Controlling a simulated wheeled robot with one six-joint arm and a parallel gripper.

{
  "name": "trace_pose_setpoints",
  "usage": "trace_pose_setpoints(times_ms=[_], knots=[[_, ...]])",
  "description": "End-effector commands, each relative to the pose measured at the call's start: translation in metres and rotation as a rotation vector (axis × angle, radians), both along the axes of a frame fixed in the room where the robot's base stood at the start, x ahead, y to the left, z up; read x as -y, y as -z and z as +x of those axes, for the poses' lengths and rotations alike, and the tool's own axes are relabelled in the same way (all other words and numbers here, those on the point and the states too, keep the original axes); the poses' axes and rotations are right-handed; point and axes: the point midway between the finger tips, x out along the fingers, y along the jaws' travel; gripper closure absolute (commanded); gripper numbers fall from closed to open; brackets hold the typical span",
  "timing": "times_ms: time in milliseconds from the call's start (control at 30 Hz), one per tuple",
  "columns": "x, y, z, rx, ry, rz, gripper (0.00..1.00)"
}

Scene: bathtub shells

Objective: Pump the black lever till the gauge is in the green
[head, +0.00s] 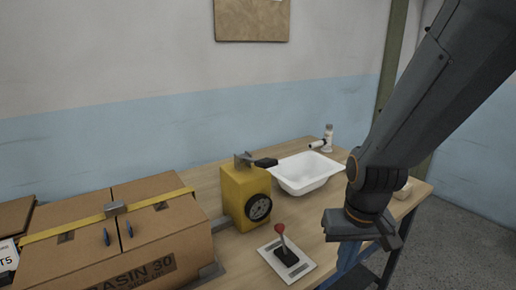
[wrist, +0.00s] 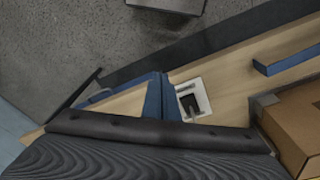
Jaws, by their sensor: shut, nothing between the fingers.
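A yellow pump box (head: 244,193) stands on the wooden bench in the head view. A short black lever (head: 265,162) sticks out to the right from its top. A round black gauge (head: 258,207) is on its front; its needle and any green zone are too small to read. My gripper (head: 347,260) is to the right of the box, pointing down near the bench's front edge, apart from the lever. Its blue fingers are shut and empty, and they also show in the wrist view (wrist: 163,78). The yellow box cannot be made out in the wrist view.
A red-knobbed lever (head: 280,231) on a white plate (head: 297,263) stands in front of the box; the plate shows in the wrist view (wrist: 197,91).

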Motion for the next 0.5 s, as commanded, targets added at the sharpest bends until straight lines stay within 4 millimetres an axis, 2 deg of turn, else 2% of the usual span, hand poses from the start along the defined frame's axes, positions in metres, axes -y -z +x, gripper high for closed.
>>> trace_pose_setpoints(times_ms=[167,267,367,467,500], knots=[[-0.001,-0.004,0.006,0.002,-0.008,0.000,1.00],[-0.008,-0.017,0.029,0.007,-0.040,0.000,1.00],[-0.023,-0.048,0.071,0.016,-0.106,0.000,1.00],[-0.047,-0.093,0.119,0.022,-0.197,0.000,1.00],[-0.059,-0.114,0.136,0.024,-0.237,0.001,1.00]])
